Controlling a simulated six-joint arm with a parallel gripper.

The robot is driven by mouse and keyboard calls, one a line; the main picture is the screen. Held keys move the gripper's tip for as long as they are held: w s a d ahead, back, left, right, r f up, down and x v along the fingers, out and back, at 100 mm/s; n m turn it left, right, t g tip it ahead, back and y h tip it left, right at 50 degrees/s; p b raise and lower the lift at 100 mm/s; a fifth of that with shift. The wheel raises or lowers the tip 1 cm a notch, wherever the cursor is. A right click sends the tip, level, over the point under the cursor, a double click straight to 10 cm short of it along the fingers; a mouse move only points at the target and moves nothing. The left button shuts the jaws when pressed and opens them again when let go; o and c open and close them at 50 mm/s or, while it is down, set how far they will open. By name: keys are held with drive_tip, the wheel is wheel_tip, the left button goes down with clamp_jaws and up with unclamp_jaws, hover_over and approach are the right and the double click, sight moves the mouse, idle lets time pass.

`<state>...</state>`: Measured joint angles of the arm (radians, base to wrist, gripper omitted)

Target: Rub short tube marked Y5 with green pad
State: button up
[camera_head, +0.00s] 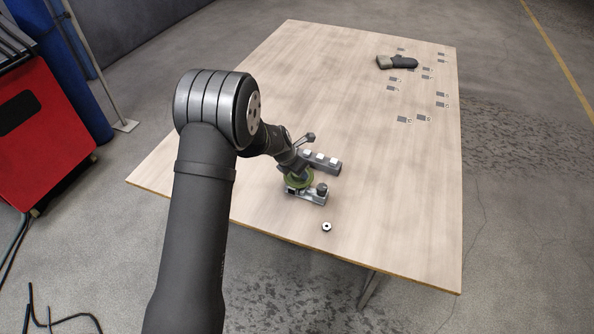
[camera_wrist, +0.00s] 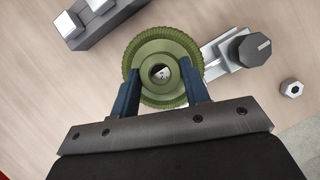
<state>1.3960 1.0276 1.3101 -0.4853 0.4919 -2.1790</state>
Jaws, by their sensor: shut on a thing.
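The green pad (camera_wrist: 141,60) is a round ribbed disc with a hole in its middle. My gripper (camera_wrist: 160,92) is shut on it, one blue finger at each side. In the head view the pad (camera_head: 298,182) lies over a silver fixture with a dark knob, low above the table. Whether it touches anything below I cannot tell. Through the hole a small pale surface with a dark mark shows, too small to read. No tube marked Y5 can be made out; the pad and gripper cover what is underneath.
The fixture's dark knob (camera_wrist: 249,47) stands right of the pad. A grey block (camera_head: 325,164) with several white pieces lies behind. A small nut-like part (camera_head: 326,227) lies near the front edge. A dark-and-grey object (camera_head: 397,62) and several small printed tags lie at the far right. The table's middle is clear.

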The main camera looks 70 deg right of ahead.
sight(295, 184)
drive_tip(key=shift+w+a, duration=0.15)
drive_tip(key=shift+a, duration=2.2)
wheel_tip(295, 184, up, 8)
drive_tip(key=shift+d, duration=0.1)
drive_tip(key=w+a+f+m, duration=0.1)
drive_tip(key=w+a, duration=0.2)
drive_tip(key=w, duration=0.3)
drive_tip(key=w+a+f+m+g, duration=0.1)
drive_tip(key=w+a, duration=0.2)
drive_tip(key=w, duration=0.3)
drive_tip(key=w+a+m, duration=0.1)
drive_tip(key=w+a, duration=0.2)
drive_tip(key=w, duration=0.3)
drive_tip(key=w+a+f+m+g+y, duration=0.15)
drive_tip(key=w+a+m, duration=0.25)
drive_tip(key=w+a, duration=1.25)
drive_tip(key=w+a+f+m+y, duration=0.1)
drive_tip(key=w+a+m, duration=0.2)
drive_tip(key=a, duration=1.6)
drive_tip(key=w+a+f+m+y, duration=0.1)
drive_tip(key=w+a+m+y, duration=0.1)
drive_tip(key=a, duration=1.7)
drive_tip(key=shift+w+m, duration=0.7)
drive_tip(key=shift+w, duration=0.05)
drive_tip(key=shift+g, duration=0.25)
